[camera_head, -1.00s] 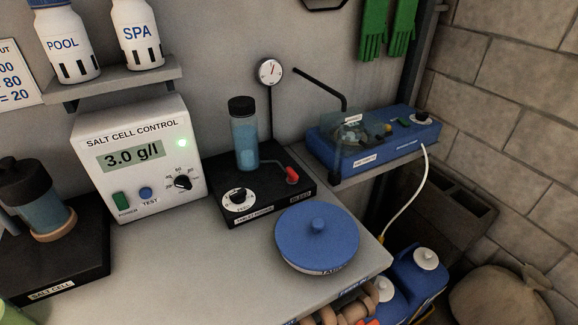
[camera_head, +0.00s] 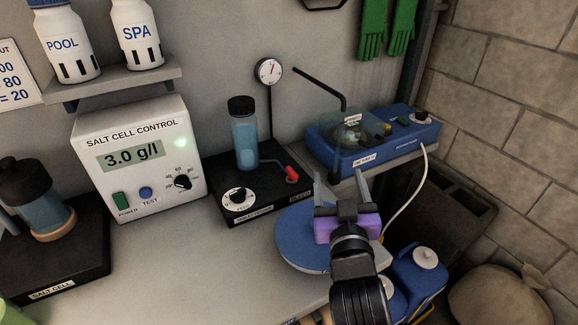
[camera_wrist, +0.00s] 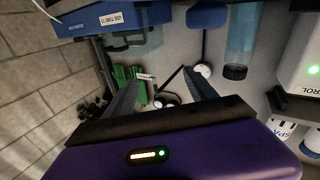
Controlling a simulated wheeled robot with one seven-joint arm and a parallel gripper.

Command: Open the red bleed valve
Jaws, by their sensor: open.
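The red bleed valve (camera_head: 291,174) is a small red lever on a thin pipe at the right of a black base (camera_head: 262,192) with a "BLEED" label. A clear cylinder (camera_head: 245,142) with a black cap and blue liquid stands on this base. My gripper (camera_head: 340,182) is open and empty, in front and to the right of the red lever, apart from it, above the blue round lid. In the wrist view my open fingers (camera_wrist: 162,83) show with nothing between them. The cylinder (camera_wrist: 243,38) shows there too, but I cannot make out the red lever.
A gauge (camera_head: 269,71) on a thin post stands behind the base. A blue unit (camera_head: 395,142) with a clear cover and a white cable is at the right. The salt cell control box (camera_head: 140,160) is at the left. The counter's front middle (camera_head: 200,270) is clear.

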